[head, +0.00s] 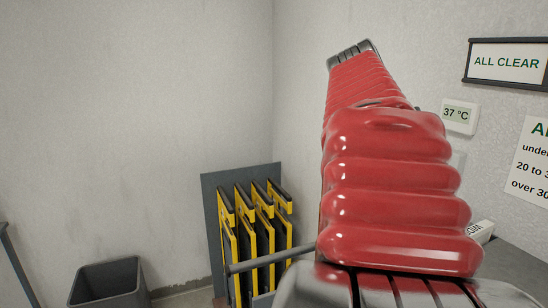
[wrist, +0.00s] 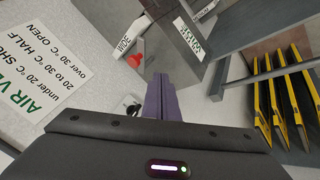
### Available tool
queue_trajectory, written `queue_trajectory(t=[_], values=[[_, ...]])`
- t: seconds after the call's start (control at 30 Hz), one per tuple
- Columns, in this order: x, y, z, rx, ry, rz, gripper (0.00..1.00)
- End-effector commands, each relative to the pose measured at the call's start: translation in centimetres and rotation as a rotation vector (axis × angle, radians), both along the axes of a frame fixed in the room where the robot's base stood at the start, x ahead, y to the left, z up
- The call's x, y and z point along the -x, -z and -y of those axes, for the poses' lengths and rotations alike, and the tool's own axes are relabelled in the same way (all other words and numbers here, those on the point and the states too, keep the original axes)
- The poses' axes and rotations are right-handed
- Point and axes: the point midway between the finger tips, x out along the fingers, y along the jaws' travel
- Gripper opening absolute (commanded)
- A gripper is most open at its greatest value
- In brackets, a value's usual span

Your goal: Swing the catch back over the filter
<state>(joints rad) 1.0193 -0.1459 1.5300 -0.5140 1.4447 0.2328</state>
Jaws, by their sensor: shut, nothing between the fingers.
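In the wrist view my gripper (wrist: 160,78) shows as two purple fingers pressed together with nothing between them. They point away from the camera toward the wall side, past a small red knob (wrist: 135,60) to their left. A small dark round fitting (wrist: 131,106) on a pale base is just left of the fingers, partly cut off by my dark gripper housing. I cannot tell whether it belongs to the catch. I cannot make out the catch or the filter for certain in either view. In the head view my red arm hides much of the right side, and the gripper is not visible.
A rack of yellow-edged black plates (head: 229,245) stands by the wall, and also shows in the wrist view (wrist: 263,115). A grey bin (head: 108,284) is at lower left. A 37 °C display (head: 459,114), ALL CLEAR sign (head: 507,63) and vent chart (wrist: 38,78) are on the wall.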

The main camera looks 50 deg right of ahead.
Motion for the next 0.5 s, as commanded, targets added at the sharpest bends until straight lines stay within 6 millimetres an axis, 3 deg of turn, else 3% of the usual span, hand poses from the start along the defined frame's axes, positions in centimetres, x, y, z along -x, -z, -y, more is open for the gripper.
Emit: queue_trajectory(t=[0.2, 0.5], values=[[1.1, 2.7, 1.6, -0.001, 0.002, -0.001, 0.00], [3.9, 3.0, 2.8, 0.001, 0.002, 0.001, 0.00]])
